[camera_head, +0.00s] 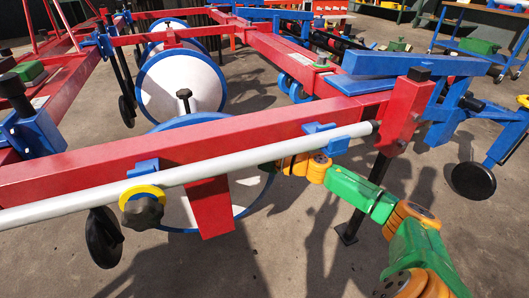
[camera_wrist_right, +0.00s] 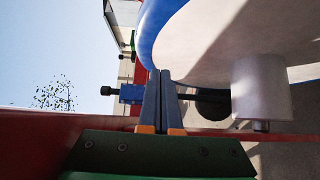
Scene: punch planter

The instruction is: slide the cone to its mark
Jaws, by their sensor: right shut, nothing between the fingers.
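I cannot tell for sure which part is the cone. Several white, shallow cone-like discs with blue rims are under the red frame; one (camera_head: 180,85) shows behind the front red beam (camera_head: 120,148). Another (camera_head: 250,183) is mostly hidden behind that beam. My right arm, green and orange, comes in from the lower right and passes behind the beam, which hides its gripper. In the right wrist view my right gripper (camera_wrist_right: 160,73) is shut and empty, with its fingertips near a blue rim (camera_wrist_right: 150,30). No clear mark shows. My left gripper is not in view.
A grey bar (camera_head: 240,163) with a yellow ring (camera_head: 141,197) and dark knob runs along the front beam. A red upright (camera_head: 400,115) stands close to my right arm. The right wrist view shows a grey cylinder (camera_wrist_right: 262,88) right of the fingers. Bare floor (camera_head: 310,255) lies in front.

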